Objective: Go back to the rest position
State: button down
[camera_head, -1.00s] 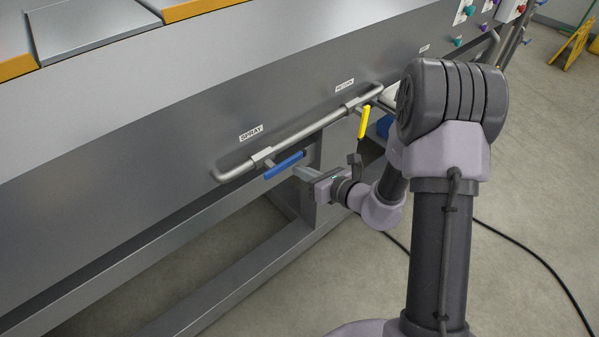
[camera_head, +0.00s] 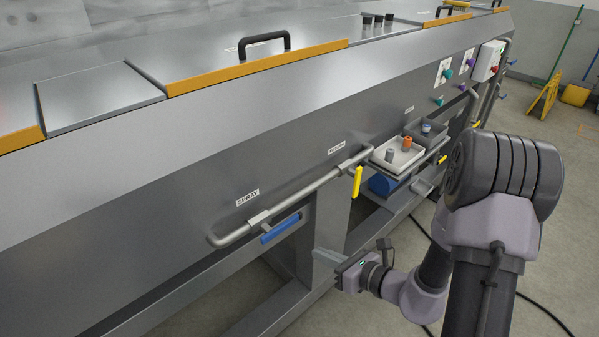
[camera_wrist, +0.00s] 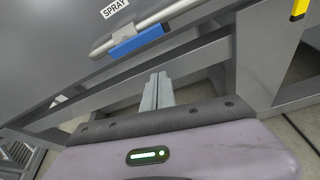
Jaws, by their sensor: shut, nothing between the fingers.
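My gripper (camera_head: 328,257) is shut and empty in the head view, low in front of the machine's lower frame. It is apart from the pipe and its handles. In the wrist view my gripper's fingers (camera_wrist: 158,90) are together and point toward the frame, below the blue handle (camera_wrist: 138,41). In the head view the blue handle (camera_head: 280,229) lies along the pipe under the SPRAY label. The yellow handle (camera_head: 357,182) hangs downward under the RETURN label.
The grey pipe (camera_head: 310,193) runs along the machine's front panel. Trays (camera_head: 398,154) with small cylindrical parts stand farther along, right of the yellow handle. A black cable (camera_head: 540,308) lies on the open floor at right.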

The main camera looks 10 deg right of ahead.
jog(key=s+a+r+n+g, duration=0.8)
jog(key=s+a+r+n, duration=0.4)
jog(key=n, duration=0.4)
jog(key=s+d+r+n+t+h, duration=0.3)
jog(key=s+d+r+n+h, duration=0.4)
jog(key=s+d+r+n, duration=0.1)
jog(key=shift+s+d+n, duration=0.45)
jog(key=shift+d+n, duration=0.2)
jog(key=shift+n, duration=0.55)
